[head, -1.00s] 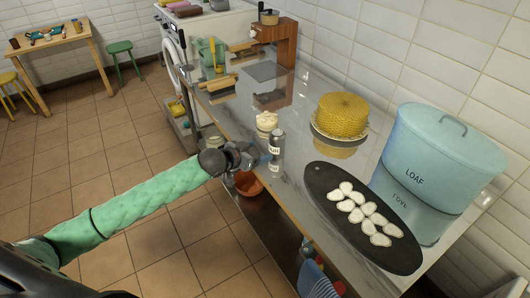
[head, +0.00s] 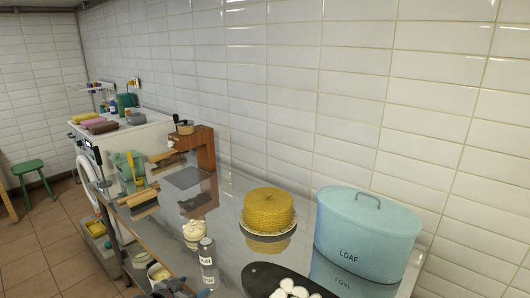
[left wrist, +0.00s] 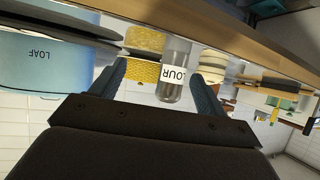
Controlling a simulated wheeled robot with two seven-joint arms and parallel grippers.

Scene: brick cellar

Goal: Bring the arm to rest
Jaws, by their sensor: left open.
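My left gripper (head: 178,289) shows only in part at the bottom edge of the head view, beside the counter's front edge. In the left wrist view my left gripper (left wrist: 158,75) is open, with its two dark fingers apart. A clear jar with a dark base and a label ending in "LOUR" (left wrist: 174,72) appears between the fingers in that view. The jar (head: 208,262) stands on the counter in the head view, to the right of the gripper; I see no contact. My right gripper is in neither view.
The shiny counter (head: 225,212) holds a yellow round cake (head: 268,210), a blue LOAF bin (head: 368,235), a dark board (head: 262,279) with white pieces and a cream-coloured stack (head: 194,231). A white washer (head: 125,145) stands beyond.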

